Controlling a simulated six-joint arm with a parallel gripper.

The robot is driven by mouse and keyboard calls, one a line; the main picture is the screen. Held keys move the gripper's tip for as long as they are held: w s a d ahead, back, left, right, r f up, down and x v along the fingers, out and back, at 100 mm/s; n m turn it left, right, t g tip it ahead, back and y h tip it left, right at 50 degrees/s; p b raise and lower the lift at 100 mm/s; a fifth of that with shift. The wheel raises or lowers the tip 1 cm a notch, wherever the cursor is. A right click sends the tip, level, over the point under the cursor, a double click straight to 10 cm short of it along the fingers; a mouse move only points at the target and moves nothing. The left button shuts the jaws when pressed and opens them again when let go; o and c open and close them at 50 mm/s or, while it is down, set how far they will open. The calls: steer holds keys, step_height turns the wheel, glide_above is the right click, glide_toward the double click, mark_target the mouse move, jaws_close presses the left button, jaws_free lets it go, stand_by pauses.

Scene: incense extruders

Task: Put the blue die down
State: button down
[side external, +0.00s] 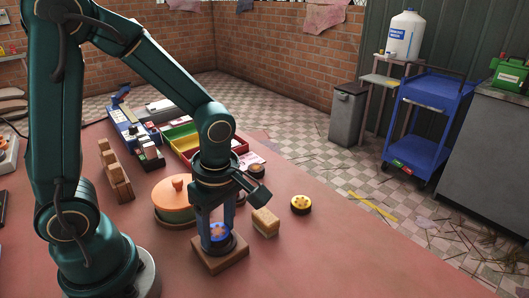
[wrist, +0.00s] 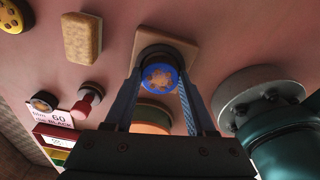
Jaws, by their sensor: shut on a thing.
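The blue die (side external: 217,231) is a round disc with an orange-gold pattern and a dark rim. In the wrist view the blue die (wrist: 160,78) sits between the two fingertips. My gripper (side external: 219,228) points down and is shut on it; my gripper's fingers also show in the wrist view (wrist: 160,84). The die is at a square wooden block (side external: 222,260), whose edges show around it in the wrist view (wrist: 187,50). I cannot tell whether the die rests fully on the block or is slightly above it.
A tan block (side external: 265,222) stands close on the right, with a yellow die (side external: 300,204) beyond it. An orange lidded pot (side external: 172,205) is close on the left. A wooden rack (side external: 116,175) and coloured trays (side external: 182,138) lie behind. The table's front right is clear.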

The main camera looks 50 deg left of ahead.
mark_target(223, 236)
steer(key=shift+c, duration=1.2)
jaws_free()
steer(key=s+r+m+t, duration=0.1)
steer(key=r+m+t, duration=0.2)
steer(key=r+m, duration=0.3)
steer(key=s+d+r+m+t+h, duration=0.1)
steer(key=r+m, duration=0.4)
steer(key=m, duration=0.9)
steer(key=shift+s+d+r+t, duration=0.15)
steer(key=shift+s+r+t, duration=0.2)
steer(key=shift+s+t, duration=0.4)
steer(key=shift+w, duration=0.15)
